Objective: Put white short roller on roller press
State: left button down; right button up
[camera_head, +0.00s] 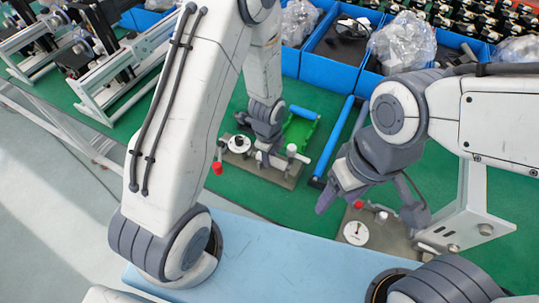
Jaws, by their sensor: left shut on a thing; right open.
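My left gripper (266,153) points down over a metal plate fixture (284,179), which may be the roller press. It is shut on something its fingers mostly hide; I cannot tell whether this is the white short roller. A small white rounded part (291,149) shows just right of the fingers. The fixture has a round white dial (239,144) and a red knob (217,168) at its left. My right gripper (370,206) is open and empty above a second, similar fixture (392,243), with a dial (356,233), a red knob (358,204) and a white knob (381,216).
A blue roller (332,136) in a dark frame lies between the two fixtures. A green part (299,131) lies behind the left fixture. Blue bins (331,72) with bagged parts line the back. Metal frames (115,78) stand at the left on the green table.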

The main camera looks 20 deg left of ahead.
pick_arm(q)
jog(key=shift+f, duration=0.15)
jog(key=shift+c, duration=2.3)
grip_release()
notch_tip(320, 180, up, 3)
jog(key=shift+s+r+p, duration=0.1)
jog(key=shift+p, duration=0.6)
notch_tip(320, 180, up, 7)
jog(key=shift+s+r+b, duration=0.15)
jog(key=shift+s+b, duration=0.15)
jog(key=shift+s, duration=0.05)
